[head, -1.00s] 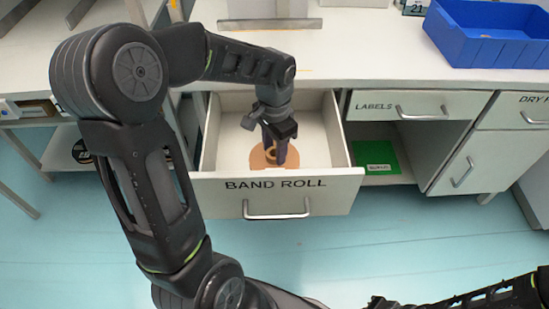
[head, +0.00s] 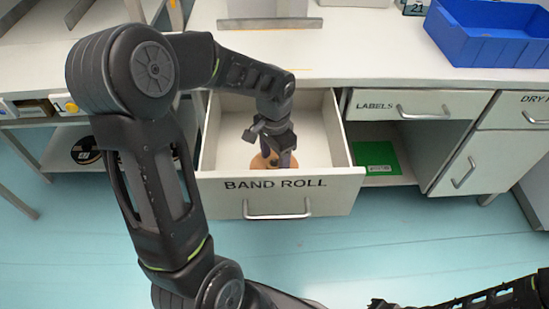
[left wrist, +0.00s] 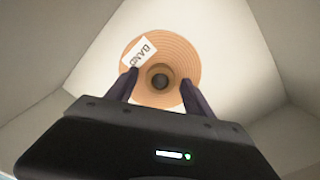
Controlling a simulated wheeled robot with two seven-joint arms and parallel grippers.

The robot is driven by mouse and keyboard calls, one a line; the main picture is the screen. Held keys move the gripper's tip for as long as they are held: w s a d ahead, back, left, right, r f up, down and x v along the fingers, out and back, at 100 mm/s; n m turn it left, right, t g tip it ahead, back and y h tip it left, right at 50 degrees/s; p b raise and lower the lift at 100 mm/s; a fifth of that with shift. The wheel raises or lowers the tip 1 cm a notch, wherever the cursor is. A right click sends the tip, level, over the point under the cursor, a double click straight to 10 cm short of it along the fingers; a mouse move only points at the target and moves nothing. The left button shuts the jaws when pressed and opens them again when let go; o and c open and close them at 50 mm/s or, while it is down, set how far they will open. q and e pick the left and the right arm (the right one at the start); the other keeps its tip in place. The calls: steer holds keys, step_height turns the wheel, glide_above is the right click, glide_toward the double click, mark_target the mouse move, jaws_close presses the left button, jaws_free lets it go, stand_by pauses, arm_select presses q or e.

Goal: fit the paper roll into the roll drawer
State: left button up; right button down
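The paper roll (left wrist: 185,60) is an orange-brown disc with a dark centre hole and a white label reading BAND. It shows inside the open drawer (head: 335,180), whose front reads BAND ROLL. In the head view the roll (head: 262,163) is mostly hidden behind my left gripper (head: 278,155), which reaches down into the drawer. In the left wrist view the left gripper's fingers (left wrist: 160,88) are apart, on either side of the hole and over the roll's face. Whether they touch it I cannot tell. My right gripper (head: 378,304) is cut off at the bottom edge.
The drawer's side walls stand close around my left gripper. A white worktop (head: 350,50) lies behind, with a blue bin (head: 490,35) at the right. A LABELS drawer (head: 415,105) is shut, above an open shelf with a green item (head: 377,158).

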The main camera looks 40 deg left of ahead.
arm_select(q)
steer(key=shift+r, duration=0.45)
step_height(320, 180, up, 12)
steer(key=p, duration=0.2)
steer(key=shift+f, duration=0.25)
stand_by(0.5)
